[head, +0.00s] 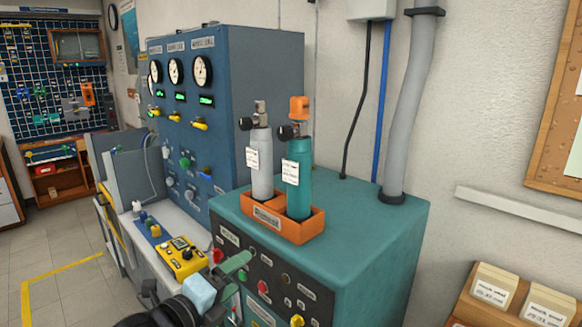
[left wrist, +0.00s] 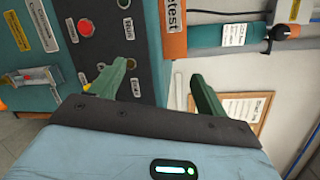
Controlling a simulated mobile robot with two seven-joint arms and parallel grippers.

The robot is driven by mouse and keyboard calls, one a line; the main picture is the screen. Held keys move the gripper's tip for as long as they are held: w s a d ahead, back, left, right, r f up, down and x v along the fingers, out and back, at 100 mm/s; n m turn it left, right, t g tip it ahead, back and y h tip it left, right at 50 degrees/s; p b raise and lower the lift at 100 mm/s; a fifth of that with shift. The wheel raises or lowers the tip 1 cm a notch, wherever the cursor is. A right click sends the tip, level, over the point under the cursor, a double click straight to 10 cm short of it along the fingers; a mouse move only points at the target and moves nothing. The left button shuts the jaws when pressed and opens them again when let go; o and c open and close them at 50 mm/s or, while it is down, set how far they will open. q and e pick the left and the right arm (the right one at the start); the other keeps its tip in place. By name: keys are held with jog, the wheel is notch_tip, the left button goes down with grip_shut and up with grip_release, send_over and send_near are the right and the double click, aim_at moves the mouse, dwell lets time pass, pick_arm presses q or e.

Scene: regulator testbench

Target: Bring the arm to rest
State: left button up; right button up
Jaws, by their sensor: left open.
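My left gripper (head: 236,268) comes in at the bottom of the head view, in front of the teal cabinet's control panel. In the left wrist view its two green fingers (left wrist: 160,85) stand wide apart with nothing between them. The teal cabinet (head: 375,235) carries an orange holder (head: 262,222) on top. A grey cylinder (head: 262,170) and a teal cylinder (head: 299,185) stand upright in the holder. The teal cylinder has an orange cap. My right gripper is in neither view.
A blue test bench (head: 262,95) with gauges stands behind the cabinet. A yellow control box (head: 181,259) sits on the light worktop at left. The panel's red button (left wrist: 85,27) is close to my left gripper. Open floor (head: 60,280) lies at left; boxes (head: 494,286) are at lower right.

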pick_arm(q)
jog(key=s+a+f+n+g+y, duration=0.1)
jog(key=s+a+f+n+y, duration=0.1)
jog(key=s+f+n, duration=0.6)
jog(key=s+a+f+n+g+y, duration=0.1)
jog(key=s+a+f+n, duration=0.3)
jog(key=f, duration=0.8)
jog(key=s+a+f+n+g+y, duration=0.15)
jog(key=s+f+n, duration=0.25)
jog(key=f+n, duration=0.55)
jog(key=s+a+f+n+g+y, duration=0.1)
jog(key=s+f+n, duration=0.3)
jog(key=s+f, duration=0.4)
jog(key=s+a+y, duration=0.1)
jog(key=s, duration=0.3)
jog(key=shift+a+f+n, duration=0.15)
jog(key=shift+f+n, duration=0.2)
jog(key=shift+f, duration=0.05)
